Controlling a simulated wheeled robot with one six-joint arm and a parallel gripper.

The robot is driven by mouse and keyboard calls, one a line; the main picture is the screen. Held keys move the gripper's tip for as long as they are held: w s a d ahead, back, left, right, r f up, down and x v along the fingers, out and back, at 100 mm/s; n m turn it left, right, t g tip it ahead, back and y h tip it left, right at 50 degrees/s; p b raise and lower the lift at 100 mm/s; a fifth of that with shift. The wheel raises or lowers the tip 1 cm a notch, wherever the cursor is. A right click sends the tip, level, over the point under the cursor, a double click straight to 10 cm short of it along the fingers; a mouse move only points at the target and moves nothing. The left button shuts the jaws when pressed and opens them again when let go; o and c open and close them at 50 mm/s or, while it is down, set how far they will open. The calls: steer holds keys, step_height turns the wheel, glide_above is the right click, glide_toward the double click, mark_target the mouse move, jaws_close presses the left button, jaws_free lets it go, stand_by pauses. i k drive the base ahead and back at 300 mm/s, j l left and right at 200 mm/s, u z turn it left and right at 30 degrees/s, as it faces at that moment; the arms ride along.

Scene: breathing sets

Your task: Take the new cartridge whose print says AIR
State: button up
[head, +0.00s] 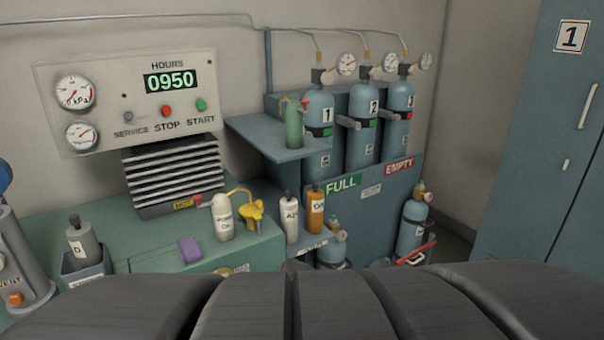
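A white cartridge (291,221) with a dark top stands upright on a low shelf right of the green bench. Its print begins with "AI"; the rest is too small to read surely. An orange cartridge (316,210) with a dark top stands close to its right; its print begins with "O". A grey cartridge (83,243) marked "D" stands in a small box at the left. My gripper is not seen; large dark rounded shapes, which may be part of me, fill the bottom of the view and hide what lies there.
A white oil bottle (222,217) and a yellow piece (254,214) stand left of the white cartridge. Blue cylinders (318,109) numbered 1 to 3 stand behind. A purple block (189,250) lies on the green bench (150,260). A blue locker (540,130) is at right.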

mark_target(288, 205)
steer(key=i+j+z, duration=0.4)
steer(key=j+z, duration=0.15)
steer(key=j, duration=0.15)
steer(key=i+j+z, duration=0.1)
steer(key=j+z, duration=0.15)
steer(key=j, duration=0.1)
